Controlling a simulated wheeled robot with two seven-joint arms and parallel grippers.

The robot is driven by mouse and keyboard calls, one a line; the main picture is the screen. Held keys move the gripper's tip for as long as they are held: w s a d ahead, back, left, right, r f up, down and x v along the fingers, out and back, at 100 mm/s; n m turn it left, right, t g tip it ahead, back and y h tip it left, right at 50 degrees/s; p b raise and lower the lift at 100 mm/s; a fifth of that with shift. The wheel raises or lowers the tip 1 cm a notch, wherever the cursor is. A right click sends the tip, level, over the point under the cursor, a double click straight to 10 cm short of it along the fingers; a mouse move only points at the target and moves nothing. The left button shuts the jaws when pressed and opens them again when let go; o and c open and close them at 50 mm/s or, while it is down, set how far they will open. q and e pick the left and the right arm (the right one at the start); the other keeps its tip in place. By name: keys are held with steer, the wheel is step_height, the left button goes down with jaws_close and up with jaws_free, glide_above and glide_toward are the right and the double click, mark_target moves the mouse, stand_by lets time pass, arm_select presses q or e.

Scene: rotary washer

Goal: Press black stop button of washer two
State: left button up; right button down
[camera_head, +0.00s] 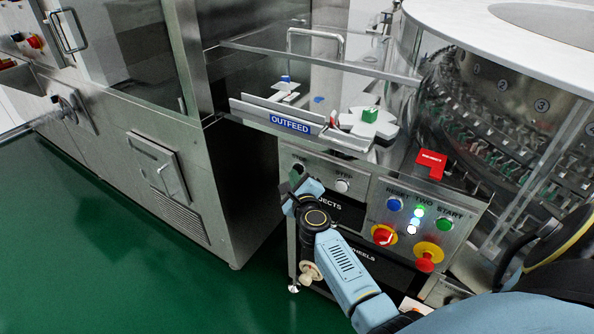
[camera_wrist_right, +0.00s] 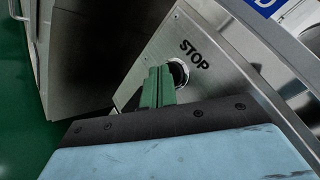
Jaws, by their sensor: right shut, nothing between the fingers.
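The black stop button (camera_wrist_right: 178,73) is on a steel panel under the label STOP in the right wrist view. In the head view it (camera_head: 298,169) is at the panel's upper left, partly hidden by my gripper. My right gripper (camera_wrist_right: 158,86) is shut and empty, its green fingers together. The fingertips overlap the button's left side in the wrist view; I cannot tell whether they touch it. In the head view my right gripper (camera_head: 297,183) is just below the button. The panel (camera_head: 463,213) carries the label TWO. My left gripper is not in view.
A white STEP button (camera_head: 342,186) is right of the stop button. Further right are a blue reset button (camera_head: 394,204), a green start button (camera_head: 444,224) and red-yellow emergency knobs (camera_head: 384,235). The OUTFEED tray (camera_head: 250,108) juts out above. Green floor is clear at left.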

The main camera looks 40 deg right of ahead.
steer(key=shift+w+d, duration=0.1)
steer(key=shift+d, duration=0.2)
stand_by(0.5)
steer(key=shift+s+a, duration=0.3)
steer(key=shift+a, duration=0.5)
steer(key=a, duration=0.1)
steer(key=s+a, duration=0.1)
steer(key=a, duration=0.1)
steer(key=s+a, duration=0.1)
steer(key=shift+a+p, duration=0.3)
